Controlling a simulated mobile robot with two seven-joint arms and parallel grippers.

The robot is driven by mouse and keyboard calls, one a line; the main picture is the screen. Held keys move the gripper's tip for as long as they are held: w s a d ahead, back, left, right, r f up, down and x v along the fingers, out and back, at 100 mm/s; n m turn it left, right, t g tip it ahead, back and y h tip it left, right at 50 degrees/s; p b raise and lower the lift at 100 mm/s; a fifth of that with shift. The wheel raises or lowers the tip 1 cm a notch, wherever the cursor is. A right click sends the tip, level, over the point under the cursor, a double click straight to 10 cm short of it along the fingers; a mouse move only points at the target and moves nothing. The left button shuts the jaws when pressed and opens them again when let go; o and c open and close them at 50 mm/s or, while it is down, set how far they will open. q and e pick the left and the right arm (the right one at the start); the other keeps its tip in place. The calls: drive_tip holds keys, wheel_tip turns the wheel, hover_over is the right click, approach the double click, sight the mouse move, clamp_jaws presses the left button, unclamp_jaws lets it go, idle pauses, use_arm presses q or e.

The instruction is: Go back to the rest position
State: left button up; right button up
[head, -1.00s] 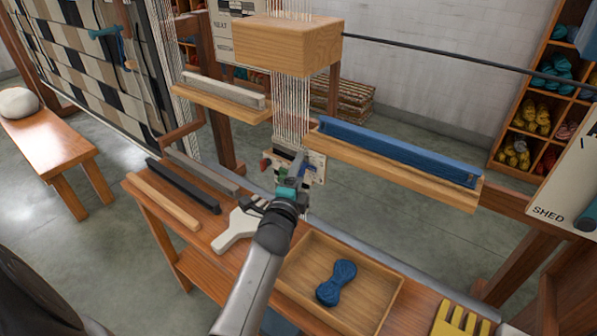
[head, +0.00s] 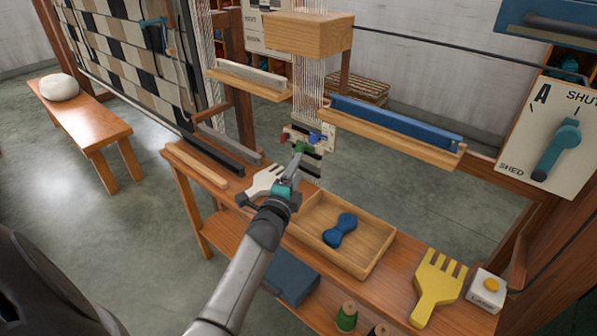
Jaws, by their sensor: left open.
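My left gripper (head: 286,182) is open and seems empty at the end of the grey arm that comes up from the bottom. In the picture it covers part of a white comb-like tool (head: 264,181) on the wooden bench (head: 218,229), and its tip lies in front of a small board with coloured pieces (head: 322,141). I cannot tell how high above the bench it is. A blue skein (head: 340,231) lies in the shallow wooden tray (head: 374,263), right of the gripper and apart from it. My right gripper is not in view.
A yellow comb (head: 437,288) and a white box (head: 487,290) sit at the bench's right end. A blue bar lies on the wooden ledge (head: 390,141) beyond the tray. A dial panel (head: 548,135) stands at right. The floor at left is open around a stool bench (head: 92,128).

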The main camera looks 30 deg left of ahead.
use_arm(q)
drive_tip(key=s+d+f+n+g+h, duration=0.2)
drive_tip(key=s+d+f+n+g, duration=0.15)
drive_tip(key=s+d, duration=0.45)
drive_tip(key=s+d+f+n+g+h, duration=0.2)
drive_tip(key=s+d+n+g, duration=0.3)
drive_tip(key=s, duration=0.8)
drive_tip(key=s+d+f+n+g+h, duration=0.1)
drive_tip(key=s+d+f+n+g, duration=0.35)
drive_tip(key=s, duration=0.55)
wheel_tip(320, 180, down, 21)
drive_tip(key=g, duration=0.1)
drive_tip(key=s+a+f, duration=0.2)
drive_tip(key=s+f, duration=0.3)
drive_tip(key=f, duration=0.1)
drive_tip(key=s+a+f, duration=0.3)
drive_tip(key=s+f, duration=0.3)
drive_tip(key=shift+s+a+f+m+g, duration=0.3)
drive_tip(key=shift+a+m+g, duration=0.05)
drive_tip(key=shift+m+g, duration=0.05)
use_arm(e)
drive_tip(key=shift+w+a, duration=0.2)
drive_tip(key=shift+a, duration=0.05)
